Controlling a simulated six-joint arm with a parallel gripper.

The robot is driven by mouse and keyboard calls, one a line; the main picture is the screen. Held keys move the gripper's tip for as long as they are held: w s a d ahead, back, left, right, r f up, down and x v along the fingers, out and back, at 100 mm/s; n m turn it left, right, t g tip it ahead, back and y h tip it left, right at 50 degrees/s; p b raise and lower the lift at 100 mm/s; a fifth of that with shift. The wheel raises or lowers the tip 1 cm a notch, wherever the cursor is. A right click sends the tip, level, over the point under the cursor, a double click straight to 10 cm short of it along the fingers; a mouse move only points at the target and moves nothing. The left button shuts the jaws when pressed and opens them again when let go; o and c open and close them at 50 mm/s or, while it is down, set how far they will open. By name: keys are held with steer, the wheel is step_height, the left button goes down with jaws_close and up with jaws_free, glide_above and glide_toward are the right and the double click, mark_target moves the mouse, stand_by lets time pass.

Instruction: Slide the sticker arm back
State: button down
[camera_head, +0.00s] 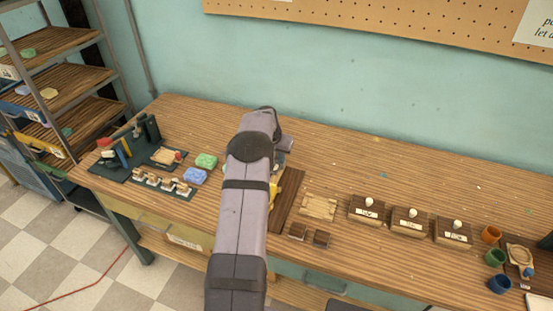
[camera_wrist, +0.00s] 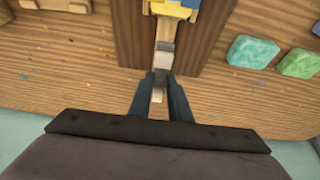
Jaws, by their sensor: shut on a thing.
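My gripper (camera_wrist: 161,82) is shut on a slim pale wooden arm (camera_wrist: 163,30) with a grey block on it, seen in the wrist view. I take this to be the sticker arm. It runs over a dark brown wooden board (camera_wrist: 131,38) towards a yellow and blue piece (camera_wrist: 177,8), which is cut off at the top edge. In the head view the dark board (camera_head: 291,196) lies mid-bench, and a bit of yellow (camera_head: 274,193) shows beside my arm. My own arm hides the gripper and most of the sticker arm there.
A green soap (camera_head: 206,160) and a blue soap (camera_head: 195,176) lie left of my arm, near a dark tool stand (camera_head: 152,128). A pale wooden tray (camera_head: 319,207), knobbed boxes (camera_head: 410,221) and coloured cups (camera_head: 491,234) stand to the right. The bench behind them is clear.

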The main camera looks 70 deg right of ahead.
steer(key=shift+d+r, duration=0.2)
steer(key=shift+d, duration=0.05)
steer(key=c, duration=1.9)
jaws_free()
steer(key=shift+c, duration=0.2)
steer(key=o, duration=0.3)
steer(key=shift+d+f, duration=0.1)
steer(key=shift+f, duration=0.05)
steer(key=shift+b+v, duration=1.45)
steer(key=shift+v, duration=2.25)
